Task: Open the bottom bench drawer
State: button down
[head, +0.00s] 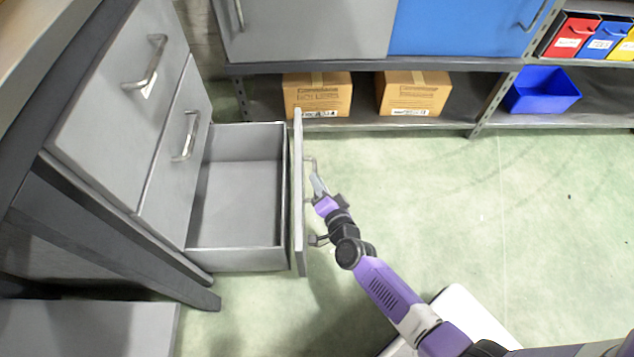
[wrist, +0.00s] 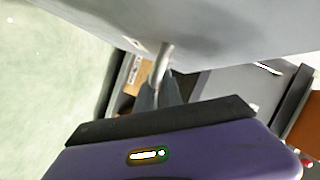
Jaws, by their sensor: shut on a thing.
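The bottom bench drawer (head: 237,205) is pulled well out of the grey bench and its inside looks empty in the head view. Its front panel (head: 298,190) stands upright, seen nearly edge-on. My gripper (head: 317,182) is at the outer side of that panel, at the drawer's handle (head: 310,162). In the wrist view my gripper (wrist: 160,92) is shut on the metal handle (wrist: 165,58), with the grey drawer front above it. Part of the handle is hidden between the fingers.
Two closed drawers with handles (head: 148,65) (head: 188,137) sit above. A shelf behind holds two cardboard boxes (head: 317,94) (head: 413,93) and a blue bin (head: 541,90). A dark bench leg (head: 120,240) slants in front. The green floor (head: 480,210) at right is clear.

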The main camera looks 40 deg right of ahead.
jog(key=c, duration=1.5)
grip_release()
jog(key=p+v, duration=0.3)
jog(key=v, duration=0.4)
jog(key=shift+s, duration=0.35)
jog(key=shift+a+r, duration=0.1)
jog(key=shift+a, duration=0.05)
